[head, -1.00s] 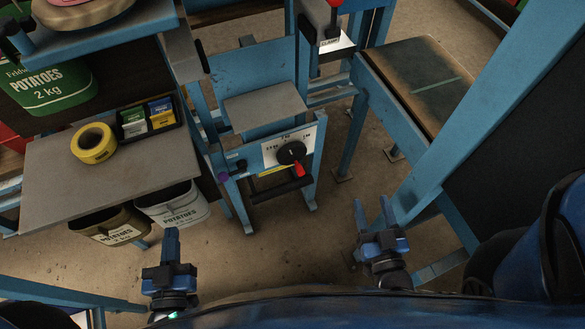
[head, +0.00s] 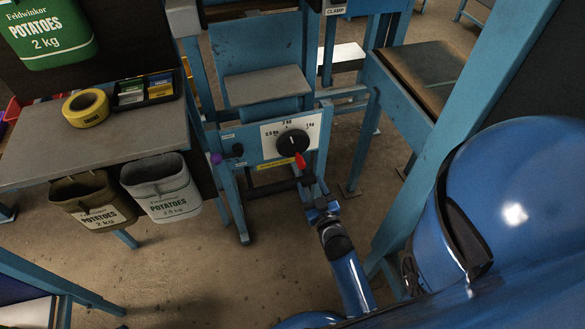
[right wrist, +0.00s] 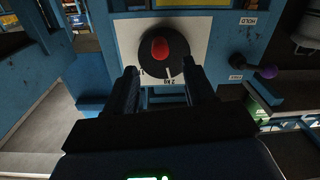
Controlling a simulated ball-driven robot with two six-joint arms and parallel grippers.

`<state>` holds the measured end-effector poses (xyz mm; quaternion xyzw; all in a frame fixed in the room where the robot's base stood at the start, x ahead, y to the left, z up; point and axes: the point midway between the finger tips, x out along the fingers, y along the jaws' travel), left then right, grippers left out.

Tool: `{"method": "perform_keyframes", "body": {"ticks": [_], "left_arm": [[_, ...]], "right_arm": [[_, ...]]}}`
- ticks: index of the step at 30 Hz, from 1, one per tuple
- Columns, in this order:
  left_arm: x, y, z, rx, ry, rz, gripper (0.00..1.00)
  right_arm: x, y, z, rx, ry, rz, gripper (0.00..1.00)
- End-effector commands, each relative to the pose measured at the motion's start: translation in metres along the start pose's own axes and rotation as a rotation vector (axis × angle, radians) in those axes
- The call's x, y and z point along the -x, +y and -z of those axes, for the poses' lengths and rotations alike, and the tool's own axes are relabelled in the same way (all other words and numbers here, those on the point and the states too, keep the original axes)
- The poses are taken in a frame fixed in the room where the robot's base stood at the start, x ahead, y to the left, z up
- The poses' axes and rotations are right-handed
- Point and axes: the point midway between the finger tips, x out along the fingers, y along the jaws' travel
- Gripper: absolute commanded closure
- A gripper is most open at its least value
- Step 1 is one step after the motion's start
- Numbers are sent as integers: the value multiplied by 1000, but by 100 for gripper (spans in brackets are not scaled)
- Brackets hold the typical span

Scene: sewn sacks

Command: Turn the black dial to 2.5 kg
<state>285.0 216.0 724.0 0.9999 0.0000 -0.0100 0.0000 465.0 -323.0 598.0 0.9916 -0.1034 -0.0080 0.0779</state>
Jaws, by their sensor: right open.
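The black dial (head: 292,143) is a round knob on a white scale plate (head: 267,133) fixed to a blue frame. Its red tip (head: 300,160) points down and to the right in the head view. The plate reads 2 kg above the dial and 1 kg to its right; the left label is hard to read. In the right wrist view the dial (right wrist: 161,62) appears upside down, with a white line towards the 2 kg label. My right gripper (head: 312,188) is open and empty below the dial; its fingers (right wrist: 164,82) point at it, apart from it. My left gripper is out of view.
A dark bar (head: 277,186) crosses below the dial. A purple-knobbed lever (head: 216,159) sits left of it, a blue post (head: 470,125) to the right. A grey table (head: 100,145) holds yellow tape (head: 86,108); two sacks hang under it. Floor in front is clear.

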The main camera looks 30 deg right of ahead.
Motion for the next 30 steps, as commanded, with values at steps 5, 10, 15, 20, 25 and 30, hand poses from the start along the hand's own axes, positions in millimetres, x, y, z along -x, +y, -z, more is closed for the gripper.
{"method": "perform_keyframes", "body": {"ticks": [5,10,15,20,25,30], "left_arm": [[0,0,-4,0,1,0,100],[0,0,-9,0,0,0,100],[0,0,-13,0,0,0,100],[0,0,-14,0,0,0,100],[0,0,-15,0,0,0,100],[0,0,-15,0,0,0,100]], "right_arm": [[-26,0,1,0,4,1,46],[-54,-1,0,2,3,1,46],[-77,-1,0,0,2,2,46],[-91,-1,1,0,1,1,46],[-96,-1,1,0,1,1,46],[-97,-1,1,0,0,1,46]]}}
